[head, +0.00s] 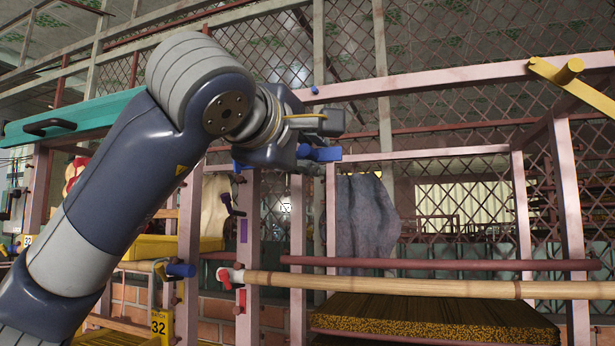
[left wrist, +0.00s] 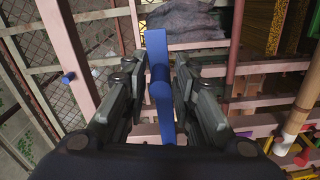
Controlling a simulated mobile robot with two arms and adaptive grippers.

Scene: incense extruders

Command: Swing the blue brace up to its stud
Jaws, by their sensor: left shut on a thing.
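The blue brace (left wrist: 157,55) is a flat bar with a round handle, running up the middle of the left wrist view. My left gripper (left wrist: 161,85) is shut on it, one finger on each side of the handle. In the head view the gripper (head: 302,140) is high at the rack's post, and a blue part of the brace (head: 325,154) pokes out to its right. Most of the brace is hidden there. A small blue stud (head: 314,89) sits on the upper pink rail, above the gripper and apart from the brace. It also shows in the left wrist view (left wrist: 68,76).
A yellow brace (head: 587,87) lies across the rack's far right corner. A bamboo pole (head: 380,284) and a dark red bar (head: 430,264) cross the front. A grey cloth (head: 364,220) hangs behind. Another blue handle (head: 181,270) is at lower left.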

